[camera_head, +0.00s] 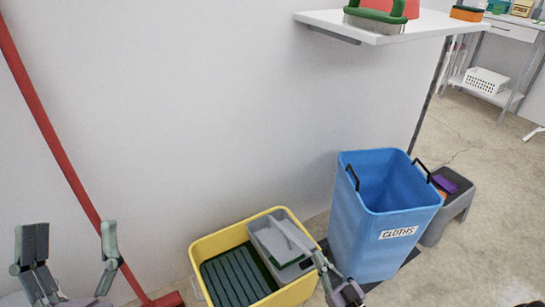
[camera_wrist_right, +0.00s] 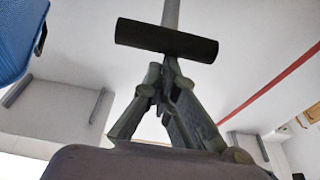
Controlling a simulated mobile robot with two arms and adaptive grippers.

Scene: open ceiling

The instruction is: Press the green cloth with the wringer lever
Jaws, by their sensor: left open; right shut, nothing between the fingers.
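A yellow bucket (camera_head: 203,247) stands on the floor, with a grey wringer (camera_head: 262,232) at its right side. Dark green shows inside the wringer (camera_head: 273,268), probably the green cloth, mostly hidden. In the right wrist view, a dark cylindrical grip on a pale rod (camera_wrist_right: 166,40), apparently the wringer lever, crosses just beyond my right fingertips. My right gripper (camera_head: 321,260) is shut and empty at the wringer's right side; it also shows in the right wrist view (camera_wrist_right: 163,70). I cannot tell whether it touches the grip. My left gripper (camera_head: 70,240) is open and empty, left of the bucket.
A dark ribbed panel (camera_head: 235,278) lies inside the bucket. A red pole (camera_head: 50,130) leans at the left. A white shelf (camera_head: 400,30) juts out above.

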